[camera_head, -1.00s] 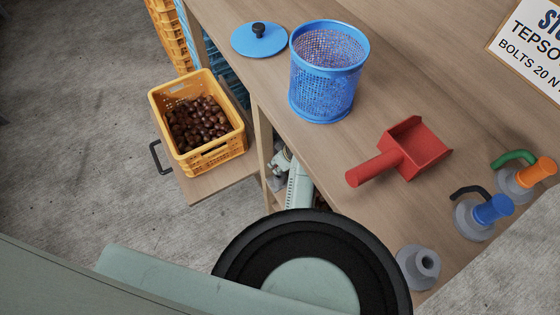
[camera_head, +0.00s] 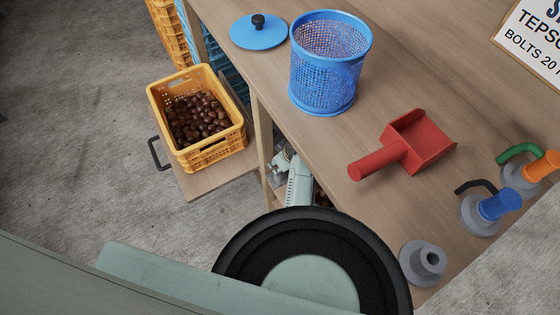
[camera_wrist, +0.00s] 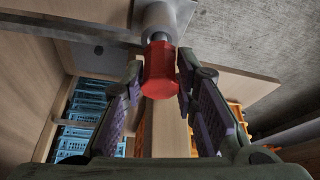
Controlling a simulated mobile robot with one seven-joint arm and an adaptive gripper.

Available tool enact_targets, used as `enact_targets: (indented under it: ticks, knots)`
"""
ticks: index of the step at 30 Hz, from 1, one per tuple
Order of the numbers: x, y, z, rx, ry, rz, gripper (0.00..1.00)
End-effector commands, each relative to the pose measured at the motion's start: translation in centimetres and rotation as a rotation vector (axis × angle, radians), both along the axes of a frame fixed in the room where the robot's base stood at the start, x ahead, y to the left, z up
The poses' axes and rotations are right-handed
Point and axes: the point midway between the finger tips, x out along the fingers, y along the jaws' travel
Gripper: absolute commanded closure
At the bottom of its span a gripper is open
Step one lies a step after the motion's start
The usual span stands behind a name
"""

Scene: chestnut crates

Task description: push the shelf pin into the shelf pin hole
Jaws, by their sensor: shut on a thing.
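The shelf pin (camera_wrist: 160,72) shows in the wrist view as a red faceted knob with a short metal shank at its far end. My gripper (camera_wrist: 162,70) is shut on the red knob, one finger on each side. The shank points at a pale grey round boss (camera_wrist: 160,20), which I take to hold the shelf pin hole. A short bright length of shank shows between knob and boss; the hole itself is hidden, so I cannot tell how deep the shank sits. In the head view, my arm and the table hide pin and gripper.
Wooden panels and blue crates (camera_wrist: 82,115) lie left of my gripper. A yellow crate of chestnuts (camera_head: 162,108) sits on a low shelf board (camera_head: 192,190). The tabletop (camera_head: 345,135) holds a blue mesh bin (camera_head: 322,85), a red scoop (camera_head: 375,163) and grey flanged fittings (camera_head: 423,262).

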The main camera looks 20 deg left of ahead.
Motion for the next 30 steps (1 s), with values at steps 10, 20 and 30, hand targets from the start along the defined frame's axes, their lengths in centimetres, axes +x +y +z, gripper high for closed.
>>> enact_targets:
  ticks: [10,20,30]
  knots:
    - [0.0,0.0,-1.1,0.0,-0.001,0.0,1.0]
    - [0.0,0.0,-1.9,0.0,-0.001,0.0,0.71]
    - [0.0,0.0,-1.9,0.0,-0.001,0.0,0.5]
